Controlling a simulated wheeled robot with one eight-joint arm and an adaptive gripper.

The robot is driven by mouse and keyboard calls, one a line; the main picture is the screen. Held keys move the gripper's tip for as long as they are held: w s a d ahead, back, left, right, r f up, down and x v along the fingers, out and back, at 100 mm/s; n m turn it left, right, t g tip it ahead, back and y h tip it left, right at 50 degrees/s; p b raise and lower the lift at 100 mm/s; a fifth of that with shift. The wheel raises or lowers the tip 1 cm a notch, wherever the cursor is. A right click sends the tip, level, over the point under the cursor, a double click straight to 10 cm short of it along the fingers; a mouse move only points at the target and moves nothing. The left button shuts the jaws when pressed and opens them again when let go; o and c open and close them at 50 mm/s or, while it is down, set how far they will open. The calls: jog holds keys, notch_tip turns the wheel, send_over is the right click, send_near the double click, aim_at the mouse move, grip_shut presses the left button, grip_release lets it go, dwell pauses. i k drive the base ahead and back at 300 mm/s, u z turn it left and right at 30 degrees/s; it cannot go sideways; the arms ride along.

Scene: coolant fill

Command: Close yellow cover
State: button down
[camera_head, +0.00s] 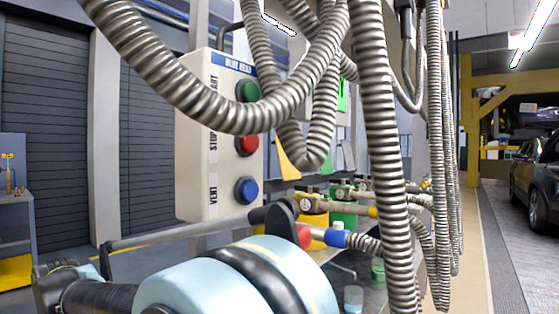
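A yellow flap (287,160), which looks like the yellow cover, stands raised and tilted behind the hanging hoses. It is partly hidden by a hose loop. Below it is a yellow container (314,218) on the bench, partly hidden by the fittings in front. Whether the flap is joined to this container is hidden. Light blue and black links of my arm fill the bottom of the view. I cannot make out my gripper's fingers, or anything held in them.
Ribbed metal hoses (375,130) hang across the middle. A control box (215,140) with green, red and blue buttons stands left of the flap. A green container (343,217) and nozzles with red and blue parts crowd the bench. A dark car (536,180) stands far right.

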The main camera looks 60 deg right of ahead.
aim_at(289, 173)
jog(key=u, duration=0.05)
jog(key=i, duration=1.95)
jog(key=z, duration=3.45)
jog(key=k, duration=0.1)
